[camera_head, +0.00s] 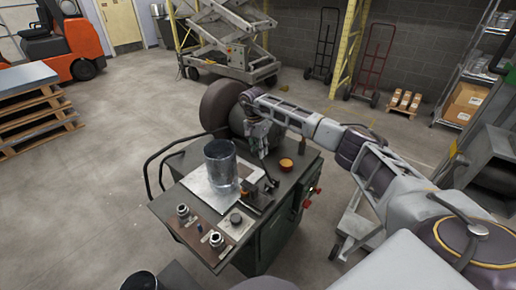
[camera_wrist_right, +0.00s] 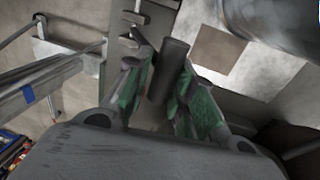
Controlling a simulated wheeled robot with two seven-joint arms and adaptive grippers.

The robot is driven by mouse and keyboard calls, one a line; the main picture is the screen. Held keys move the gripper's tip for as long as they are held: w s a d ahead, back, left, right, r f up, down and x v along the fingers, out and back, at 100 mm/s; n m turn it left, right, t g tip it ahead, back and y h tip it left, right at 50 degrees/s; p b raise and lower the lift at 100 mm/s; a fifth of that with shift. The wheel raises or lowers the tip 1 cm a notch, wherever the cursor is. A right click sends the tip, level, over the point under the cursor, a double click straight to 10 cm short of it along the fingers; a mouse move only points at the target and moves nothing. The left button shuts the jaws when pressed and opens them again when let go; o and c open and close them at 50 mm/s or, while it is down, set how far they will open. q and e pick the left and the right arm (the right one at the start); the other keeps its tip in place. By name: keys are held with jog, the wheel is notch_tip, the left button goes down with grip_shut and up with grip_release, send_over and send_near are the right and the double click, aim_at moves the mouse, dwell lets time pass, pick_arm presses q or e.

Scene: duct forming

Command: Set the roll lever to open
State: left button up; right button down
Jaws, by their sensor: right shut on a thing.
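The roll lever's dark cylindrical grip (camera_wrist_right: 168,70) stands between the green-padded fingers of my right gripper (camera_wrist_right: 163,92) in the right wrist view. In the head view my right gripper (camera_head: 262,150) points down over the back of the machine bench (camera_head: 285,222), just right of the metal cylinder. It is shut on the lever. In the head view the gripper covers the lever, and its open or closed setting cannot be read. My left gripper is not in view.
A metal duct cylinder (camera_head: 221,166) stands on a pale sheet (camera_head: 203,188) close left of the gripper. An orange knob (camera_head: 286,164) sits to its right. Several small fittings lie on the front panel (camera_head: 185,238). Floor left of the bench is clear.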

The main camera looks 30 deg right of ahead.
jog(key=shift+a+f, duration=0.2)
dwell(0.3)
jog(key=c, duration=1.5)
grip_release()
jog(key=shift+w, duration=0.1)
jog(key=shift+o, duration=1)
jog(key=shift+w, duration=0.1)
jog(key=shift+w+f, duration=0.1)
jog(key=shift+w, duration=0.05)
jog(key=shift+d, duration=0.1)
notch_tip(320, 180, up, 12)
jog(key=w, duration=0.1)
jog(key=shift+w+a, duration=0.3)
jog(key=shift+a, duration=0.15)
